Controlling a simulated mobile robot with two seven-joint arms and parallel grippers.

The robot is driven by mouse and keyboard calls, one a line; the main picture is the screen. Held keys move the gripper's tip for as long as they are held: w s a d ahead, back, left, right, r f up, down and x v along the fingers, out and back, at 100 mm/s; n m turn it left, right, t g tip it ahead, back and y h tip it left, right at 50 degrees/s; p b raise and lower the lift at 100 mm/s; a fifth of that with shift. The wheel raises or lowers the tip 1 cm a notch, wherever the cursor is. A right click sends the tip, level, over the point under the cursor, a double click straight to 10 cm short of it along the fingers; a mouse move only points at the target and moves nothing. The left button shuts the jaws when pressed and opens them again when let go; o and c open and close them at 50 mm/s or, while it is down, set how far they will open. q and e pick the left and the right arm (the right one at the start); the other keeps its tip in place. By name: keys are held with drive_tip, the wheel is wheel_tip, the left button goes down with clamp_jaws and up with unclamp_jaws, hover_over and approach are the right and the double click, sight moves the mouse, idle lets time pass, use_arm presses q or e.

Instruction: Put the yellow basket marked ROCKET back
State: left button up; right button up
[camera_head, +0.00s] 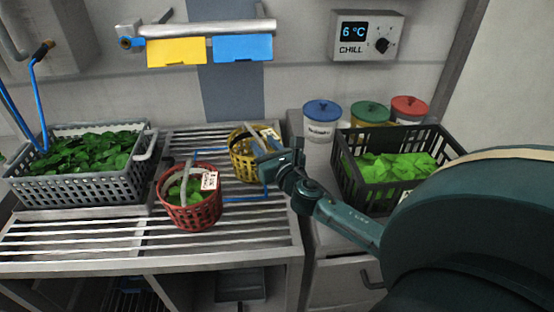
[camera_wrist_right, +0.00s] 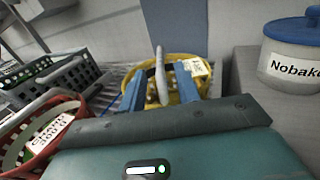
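The yellow basket (camera_head: 243,166) stands on the slatted rack with its pale handle upright. Its white tag (camera_head: 270,137) is too small to read. My right gripper (camera_head: 266,150) is at the basket's right side, by the handle, and partly hides the rim. In the right wrist view my blue fingers (camera_wrist_right: 160,84) are apart, with the handle (camera_wrist_right: 160,70) of the yellow basket (camera_wrist_right: 182,88) showing between them. I cannot tell whether they touch it. A blue outline (camera_head: 245,200) is marked on the rack beside the basket. My left gripper is not in view.
A red basket (camera_head: 190,212) with greens stands left of the yellow one. A grey crate (camera_head: 85,190) of leaves is at the left. A black crate (camera_head: 365,187) and lidded tubs (camera_head: 322,122) are at the right. The front slats (camera_head: 120,245) are clear.

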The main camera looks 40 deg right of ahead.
drive_tip(key=s+a, duration=0.1)
drive_tip(key=s, duration=0.7)
drive_tip(key=shift+a+b, duration=0.15)
drive_tip(key=shift+b, duration=0.15)
